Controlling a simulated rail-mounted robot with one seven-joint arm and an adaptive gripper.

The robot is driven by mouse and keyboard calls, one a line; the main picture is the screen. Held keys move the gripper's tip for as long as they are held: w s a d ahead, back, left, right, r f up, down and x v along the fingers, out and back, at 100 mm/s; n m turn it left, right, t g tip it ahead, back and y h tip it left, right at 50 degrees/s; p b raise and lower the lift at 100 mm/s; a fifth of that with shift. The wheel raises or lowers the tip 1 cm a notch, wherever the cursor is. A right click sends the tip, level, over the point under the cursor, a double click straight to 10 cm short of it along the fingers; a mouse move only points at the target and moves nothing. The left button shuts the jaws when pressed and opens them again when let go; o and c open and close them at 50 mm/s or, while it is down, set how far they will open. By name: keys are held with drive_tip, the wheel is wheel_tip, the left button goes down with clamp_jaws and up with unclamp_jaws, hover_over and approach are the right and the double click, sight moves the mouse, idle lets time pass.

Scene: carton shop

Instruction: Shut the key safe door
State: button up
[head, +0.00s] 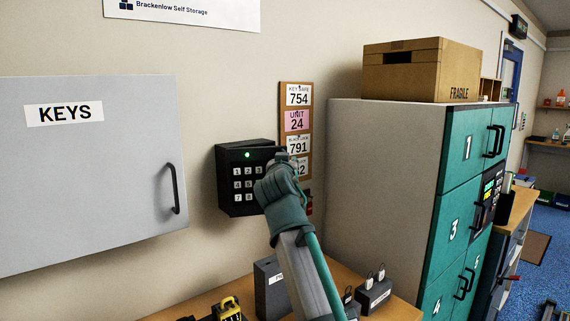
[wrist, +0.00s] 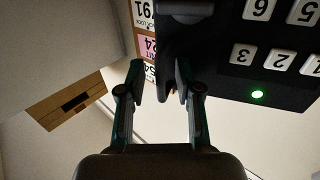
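The key safe (head: 238,160) is a black wall box with a white-keyed keypad and a lit green light. In the wrist view its keypad face (wrist: 235,82) shows upside down at the upper right. My gripper (head: 283,160) is at the safe's right side in the head view, and my arm hides that side and part of the keys. In the wrist view my gripper (wrist: 160,80) has its fingers apart, beside the edge of the keypad face. I see nothing clearly held, and contact cannot be told. How far the safe door stands open is hidden.
A grey cabinet marked KEYS (head: 100,180) is at the left. A code board (head: 297,120) hangs right of the safe. Green lockers (head: 463,205) with a carton (head: 405,72) on top stand at the right. Boxes and tools lie on the wooden bench (head: 400,312) below.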

drive_tip(key=s, duration=1.2)
drive_tip(key=shift+a, duration=0.4)
